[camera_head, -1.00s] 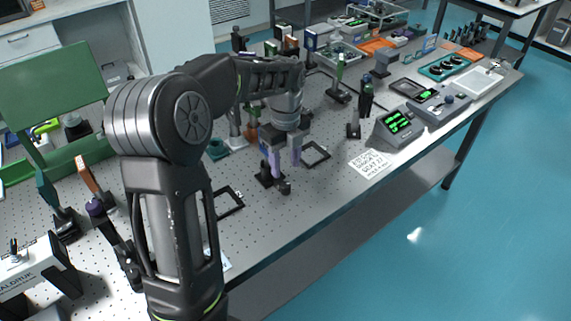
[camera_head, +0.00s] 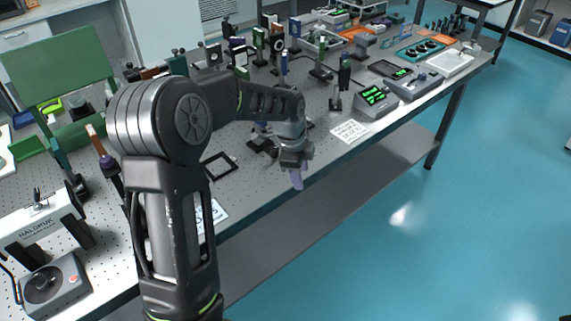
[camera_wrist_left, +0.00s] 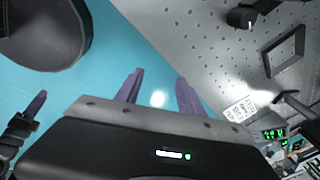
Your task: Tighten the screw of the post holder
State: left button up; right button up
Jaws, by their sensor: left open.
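My left gripper (camera_head: 297,182) points down at the table's front edge, past the middle of the table, with its purple fingers over the floor side in the head view. In the left wrist view its two fingers (camera_wrist_left: 160,78) stand apart with nothing between them. A black post holder base (camera_head: 260,145) is on the table just left of the gripper, partly hidden by my arm. In the left wrist view a dark holder with a knob (camera_wrist_left: 243,16) is at the top, clear of the fingers. A purple finger of what looks like my right gripper (camera_wrist_left: 37,103) shows at the left edge.
A black square frame (camera_head: 220,165) lies left of the gripper. A paper note (camera_head: 350,131) and a green-lit display unit (camera_head: 374,98) are to the right. Several mounted posts stand behind. Open floor (camera_head: 400,240) lies in front of the table.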

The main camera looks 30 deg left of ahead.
pick_arm(q)
jog(key=s+d+f+n+h, duration=0.1)
jog(key=s+d+f+n, duration=0.45)
jog(key=d+f, duration=0.4)
jog(key=s+d+f+n+h, duration=0.1)
jog(key=s+d+f+n, duration=0.3)
jog(key=d+f+n, duration=0.5)
jog(key=s+d+f+n+g, duration=0.1)
jog(key=s+d+f, duration=0.2)
jog(key=s, duration=0.5)
jog(key=s+d+f+g+h, duration=0.1)
jog(key=s+d+f, duration=0.3)
jog(key=s, duration=0.5)
jog(key=shift+d+f+n+h, duration=0.2)
jog(key=shift+f+n+h, duration=0.15)
jog(key=shift+f, duration=0.2)
jog(key=shift+c, duration=1.1)
